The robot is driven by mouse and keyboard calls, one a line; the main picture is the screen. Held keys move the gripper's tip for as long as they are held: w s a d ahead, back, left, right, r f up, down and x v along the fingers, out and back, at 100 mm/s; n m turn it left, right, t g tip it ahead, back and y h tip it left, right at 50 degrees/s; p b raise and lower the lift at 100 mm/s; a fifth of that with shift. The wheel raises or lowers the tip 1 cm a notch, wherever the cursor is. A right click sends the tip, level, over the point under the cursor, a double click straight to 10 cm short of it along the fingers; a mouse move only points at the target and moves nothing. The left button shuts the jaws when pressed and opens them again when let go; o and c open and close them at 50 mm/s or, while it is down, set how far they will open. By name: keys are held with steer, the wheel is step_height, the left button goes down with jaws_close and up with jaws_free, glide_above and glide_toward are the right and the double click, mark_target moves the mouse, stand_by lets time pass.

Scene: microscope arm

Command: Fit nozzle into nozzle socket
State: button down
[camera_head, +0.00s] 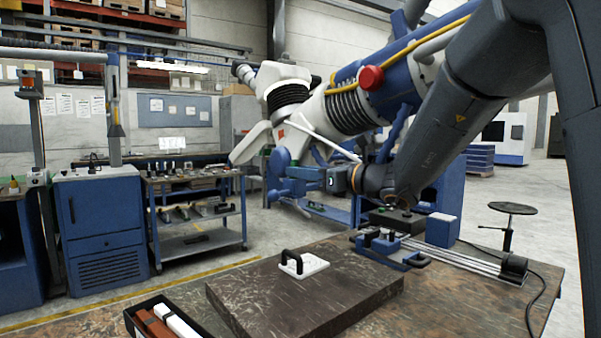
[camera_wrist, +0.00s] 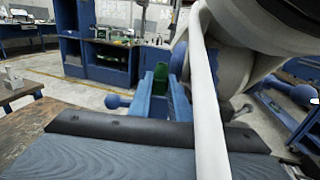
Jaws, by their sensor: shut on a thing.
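My gripper (camera_head: 296,180) is at the left end of my dark grey arm, held above the floor beyond the table, close to the large white and blue microscope arm (camera_head: 345,112). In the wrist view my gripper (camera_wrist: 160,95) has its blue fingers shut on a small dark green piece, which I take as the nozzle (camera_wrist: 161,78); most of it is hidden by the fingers. A thin white bar (camera_wrist: 206,100) crosses the wrist view in front of the hand, and I cannot tell if it touches. I cannot make out the nozzle socket.
The table has a dark slab (camera_head: 290,306) with a white handled plate (camera_head: 302,264). A blue fixture (camera_head: 388,246) and a rail (camera_head: 460,262) are at the right. A black tray (camera_head: 142,325) is at front left. A blue cart (camera_head: 197,242) stands behind, with open floor between.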

steer(key=shift+f, duration=0.4)
steer(key=c, duration=1.6)
jaws_free()
steer(key=shift+o, duration=0.2)
steer(key=b+v, duration=0.1)
steer(key=v, duration=0.6)
steer(key=shift+s+d, duration=0.25)
steer(key=shift+s, duration=0.05)
